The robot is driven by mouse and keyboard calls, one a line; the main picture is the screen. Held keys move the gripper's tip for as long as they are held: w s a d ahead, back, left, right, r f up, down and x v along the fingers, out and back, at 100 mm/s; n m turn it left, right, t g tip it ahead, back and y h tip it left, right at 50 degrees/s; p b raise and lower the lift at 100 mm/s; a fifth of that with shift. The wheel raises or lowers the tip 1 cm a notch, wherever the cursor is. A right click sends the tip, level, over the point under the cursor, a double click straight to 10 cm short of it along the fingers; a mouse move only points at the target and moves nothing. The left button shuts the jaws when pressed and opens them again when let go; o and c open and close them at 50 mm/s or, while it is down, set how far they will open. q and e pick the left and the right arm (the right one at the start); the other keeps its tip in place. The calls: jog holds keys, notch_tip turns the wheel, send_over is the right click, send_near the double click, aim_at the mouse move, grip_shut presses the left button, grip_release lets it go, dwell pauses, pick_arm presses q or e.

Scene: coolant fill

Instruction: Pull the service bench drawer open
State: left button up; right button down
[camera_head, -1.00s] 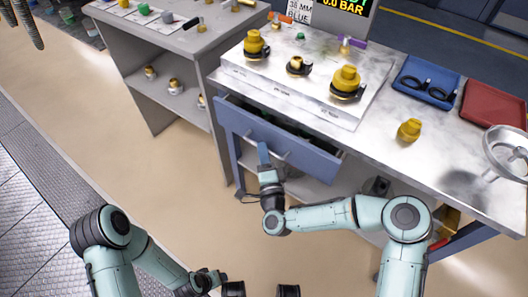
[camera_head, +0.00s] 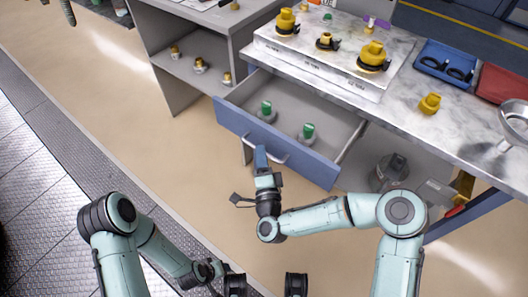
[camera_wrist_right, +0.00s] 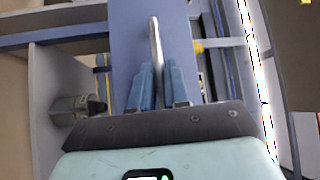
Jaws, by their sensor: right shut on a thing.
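The blue service bench drawer (camera_head: 313,161) stands well out from the bench in the head view. Its inside shows two green-topped fittings, one on the left (camera_head: 266,111) and one on the right (camera_head: 307,132). My right gripper (camera_head: 261,157) is at the drawer front, shut on the drawer's bar handle (camera_head: 275,153). In the right wrist view the blue fingers (camera_wrist_right: 156,88) are on either side of the metal handle (camera_wrist_right: 155,45). My left gripper (camera_head: 213,271) is low in the head view, away from the drawer; its fingers are too unclear to judge.
The marble bench top (camera_head: 401,92) holds a white block (camera_head: 320,69) with yellow-capped fittings, a loose yellow cap (camera_head: 430,103), a blue tray (camera_head: 447,62) and a red tray (camera_head: 503,85). A grey shelf unit (camera_head: 190,45) stands left. A grey canister (camera_head: 392,171) is under the bench.

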jog(key=shift+s, duration=0.1)
dwell(0.3)
jog(key=c, duration=1.2)
grip_release()
jog(key=shift+o, duration=0.2)
jog(key=shift+s, duration=0.1)
jog(key=v, duration=1.3)
